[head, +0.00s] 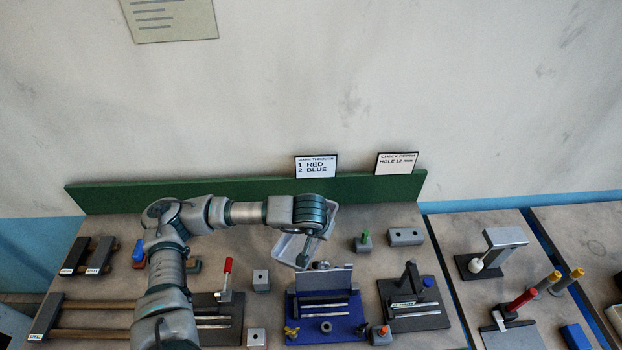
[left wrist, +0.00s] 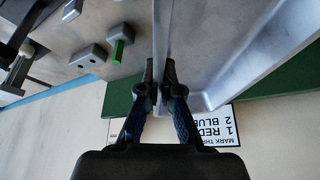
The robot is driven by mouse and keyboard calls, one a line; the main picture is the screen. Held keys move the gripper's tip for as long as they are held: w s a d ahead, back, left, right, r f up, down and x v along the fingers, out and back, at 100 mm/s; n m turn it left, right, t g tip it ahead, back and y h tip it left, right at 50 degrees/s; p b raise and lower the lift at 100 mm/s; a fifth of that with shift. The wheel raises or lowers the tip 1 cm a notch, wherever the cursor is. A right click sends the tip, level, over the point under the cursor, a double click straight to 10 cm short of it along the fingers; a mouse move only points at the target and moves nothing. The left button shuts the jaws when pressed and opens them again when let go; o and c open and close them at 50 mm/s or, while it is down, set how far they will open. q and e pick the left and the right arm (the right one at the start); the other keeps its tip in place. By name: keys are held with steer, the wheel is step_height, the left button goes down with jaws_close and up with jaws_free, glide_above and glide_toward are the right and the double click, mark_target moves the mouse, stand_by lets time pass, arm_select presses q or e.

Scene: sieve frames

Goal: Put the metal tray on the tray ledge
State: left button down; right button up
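The metal tray (head: 288,247) is a shallow, pale grey pan with a raised rim, held tilted over the middle of the bench. My left gripper (head: 305,258) is pinched on its rim and partly hides it in the head view. In the left wrist view the fingers (left wrist: 162,97) close on the thin rim, with the tray (left wrist: 235,65) spreading to the right. Just in front of the tray in the head view is a blue-based fixture (head: 345,328) with an upright grey plate (head: 325,279). I cannot tell which part is the tray ledge. My right gripper is not in view.
A green back board (head: 120,196) runs behind the bench with two sign cards (head: 316,167) on it. A red-handled clamp fixture (head: 228,268) is left of the blue base, and a dark fixture (head: 415,312) is right. Small grey blocks (head: 405,237) stand around.

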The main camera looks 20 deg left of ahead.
arm_select(q)
steer(key=shift+r, duration=0.1)
steer(key=a+f, duration=0.1)
steer(key=a, duration=0.1)
steer(key=w+a+f+n+y+b, duration=0.1)
steer(key=a, duration=0.2)
steer(key=w+a+f+n, duration=0.1)
steer(key=a, duration=0.2)
steer(key=shift+a+f+y, duration=0.1)
steer(key=shift+f+y, duration=0.15)
steer(key=shift+y, duration=0.05)
steer(key=s+a+f+n+g+y+b, duration=0.1)
steer(key=a+f+n, duration=0.15)
steer(key=a, duration=0.35)
steer(key=s+a+f+n+y+b, duration=0.1)
steer(key=a+f, duration=0.2)
steer(key=a, duration=0.3)
glide_above(265, 243)
steer(key=d, duration=0.1)
steer(key=f, duration=0.4)
steer(key=shift+s+f, duration=0.4)
steer(key=shift+f+p, duration=0.4)
steer(key=shift+f, duration=2)
steer(key=c, duration=1.3)
jaws_free()
